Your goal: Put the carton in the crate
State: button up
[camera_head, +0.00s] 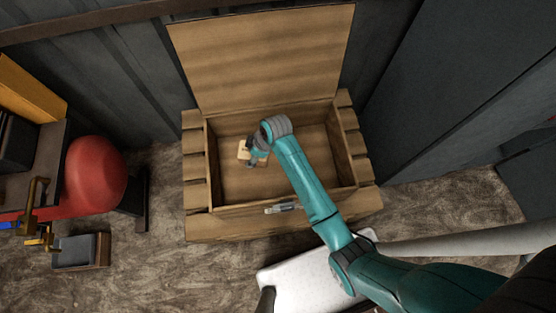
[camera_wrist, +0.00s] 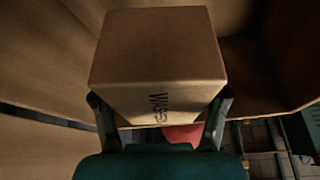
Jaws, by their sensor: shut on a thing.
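The carton (camera_wrist: 157,60) is a small brown box with dark lettering on one face. In the wrist view it sits between the two fingers of my gripper (camera_wrist: 160,108), which is shut on it. In the head view the carton (camera_head: 244,150) shows as a pale patch beside my gripper (camera_head: 251,152), partly hidden by it. The crate (camera_head: 195,170) is a wooden box with slatted sides and its lid (camera_head: 262,60) standing open at the back. My gripper and the carton are over the left part of the crate's opening. I cannot tell whether the carton touches the crate's floor.
A red rounded tank (camera_head: 95,175) stands left of the crate, with a small grey and brown block (camera_head: 80,251) on the ground near it. Dark metal walls (camera_head: 440,90) rise behind and to the right. The crate's inside looks otherwise empty.

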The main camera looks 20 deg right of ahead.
jog(key=s+a+f+n+g, duration=0.1)
jog(key=s+a+f+n, duration=0.2)
jog(key=s+f, duration=0.15)
send_over(249, 181)
jog(key=d, duration=0.1)
jog(key=shift+y, duration=0.3)
jog(key=f, duration=0.5)
jog(key=shift+d, duration=0.2)
jog(key=shift+f, duration=2.35)
jog(key=o, duration=1.6)
jog(key=shift+f, duration=0.15)
jog(key=shift+o, duration=0.2)
jog(key=v, duration=1.2)
jog(key=shift+a, duration=0.1)
